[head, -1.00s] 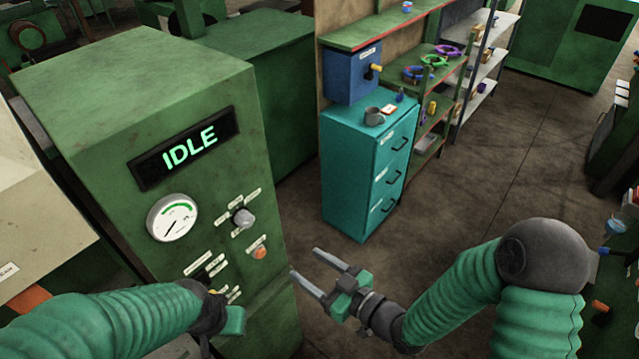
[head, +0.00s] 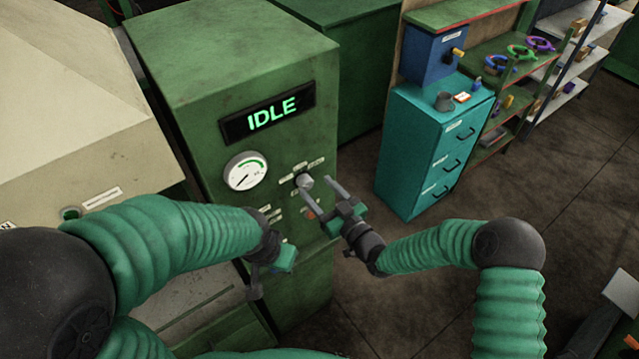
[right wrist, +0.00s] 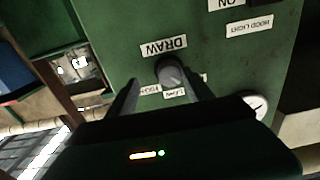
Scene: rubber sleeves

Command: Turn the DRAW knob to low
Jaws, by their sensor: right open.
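The DRAW knob (head: 304,180) is a grey round knob on the front of the green cabinet (head: 205,85), with small white labels around it. In the right wrist view the knob (right wrist: 171,72) sits by an upside-down DRAW label (right wrist: 163,46); the smaller labels are hard to read. My right gripper (head: 316,185) is open, its fingers pointing at the panel. In the right wrist view its fingers (right wrist: 162,92) stand on either side of the knob, and I see no clear contact. My left gripper (head: 272,268) is low before the cabinet, its fingers largely hidden.
The cabinet's display (head: 268,112) reads IDLE, above a round white gauge (head: 246,171). An orange button (head: 309,214) lies just below the knob, close to my right gripper. A teal drawer cabinet (head: 420,150) stands to the right, with open floor before it.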

